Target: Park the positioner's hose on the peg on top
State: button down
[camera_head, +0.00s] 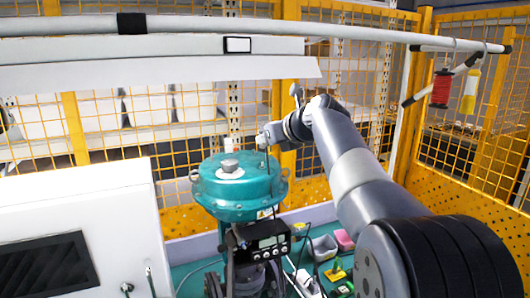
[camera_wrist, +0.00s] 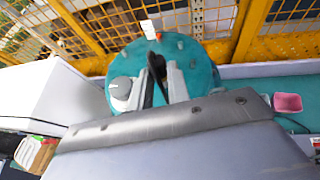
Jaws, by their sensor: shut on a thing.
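The teal round valve actuator (camera_head: 240,190) stands in the middle, with a grey round knob (camera_head: 230,166) on its top. The black positioner (camera_head: 266,243) with a small display is mounted below it. My gripper (camera_head: 264,140) is above the right part of the teal top. In the wrist view its fingers (camera_wrist: 161,84) are shut on a black piece (camera_wrist: 157,66), seemingly the hose. A thin dark line runs from my gripper down towards the positioner. A small white piece (camera_wrist: 148,29) shows at the far edge; I cannot tell whether it is the peg.
A white cabinet (camera_head: 80,230) stands at the left. A yellow mesh fence (camera_head: 190,110) is behind. A grey rail (camera_head: 250,27) crosses above. A pink bin (camera_head: 343,239) and other small bins lie on the green bench at the right. Free air surrounds the actuator's top.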

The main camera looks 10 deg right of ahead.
jog(key=shift+w+f+m+t, duration=0.15)
jog(key=shift+w+f+m, duration=0.1)
jog(key=shift+f, duration=0.2)
jog(key=shift+w+f+m+t, duration=0.15)
jog(key=shift+w+f, duration=0.05)
jog(key=shift+f, duration=0.25)
notch_tip(320, 180, down, 2)
jog(key=b, duration=0.2)
jog(key=shift+f+b, duration=0.25)
jog(key=shift+b, duration=0.1)
jog(key=shift+r+p, duration=0.1)
jog(key=shift+p, duration=0.3)
jog(key=shift+f, duration=0.25)
dwell(0.9)
jog(key=shift+p, duration=0.55)
jog(key=shift+f+b, duration=0.4)
jog(key=shift+f, duration=0.2)
jog(key=c, duration=1.3)
grip_release()
jog(key=shift+o, duration=0.2)
